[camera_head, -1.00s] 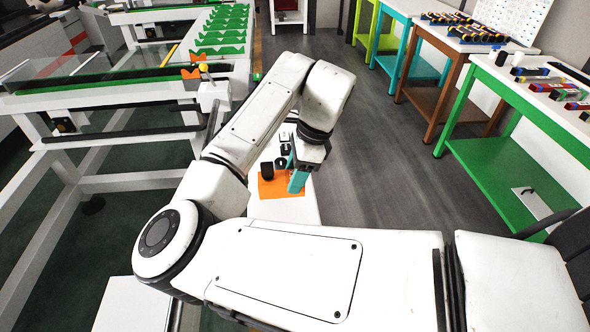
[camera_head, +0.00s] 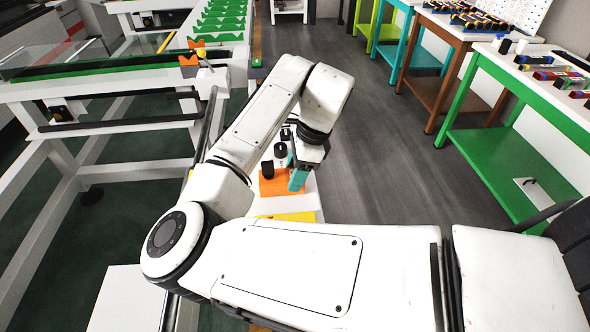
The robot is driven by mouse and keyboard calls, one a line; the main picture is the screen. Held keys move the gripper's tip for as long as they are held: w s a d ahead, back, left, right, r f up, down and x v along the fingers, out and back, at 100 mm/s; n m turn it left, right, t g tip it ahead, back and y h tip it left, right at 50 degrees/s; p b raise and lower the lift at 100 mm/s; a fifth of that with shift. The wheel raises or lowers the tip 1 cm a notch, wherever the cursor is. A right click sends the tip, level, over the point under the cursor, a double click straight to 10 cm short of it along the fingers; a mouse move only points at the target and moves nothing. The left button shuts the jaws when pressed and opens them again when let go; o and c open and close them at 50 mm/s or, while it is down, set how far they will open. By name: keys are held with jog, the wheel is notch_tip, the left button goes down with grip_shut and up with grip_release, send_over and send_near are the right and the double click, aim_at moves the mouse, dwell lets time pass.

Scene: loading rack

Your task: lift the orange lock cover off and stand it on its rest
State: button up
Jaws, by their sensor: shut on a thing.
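The orange lock cover (camera_head: 269,188) is a small flat-looking orange piece over the narrow white surface, just below the middle of the head view. My gripper (camera_head: 299,181), with teal fingers, points down at its right side and is shut on it. The fingers hide part of its right edge, and the grip itself is small in view. A black block (camera_head: 267,169) appears at the cover's upper left; I cannot tell whether it is attached. I cannot tell how high the cover is above the surface. I cannot identify its rest.
Several black parts (camera_head: 281,150) stand on the white surface beyond the cover. A yellow strip (camera_head: 291,217) lies nearer, partly behind my arm. A white rack (camera_head: 100,94) with orange pieces (camera_head: 188,61) stands left. A green table (camera_head: 515,184) stands right; grey floor (camera_head: 385,160) between is clear.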

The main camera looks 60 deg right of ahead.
jog(key=o, duration=1.3)
jog(key=shift+c, duration=0.2)
jog(key=v, duration=1)
jog(key=shift+s+r, duration=0.2)
jog(key=shift+r, duration=0.15)
jog(key=shift+d, duration=0.15)
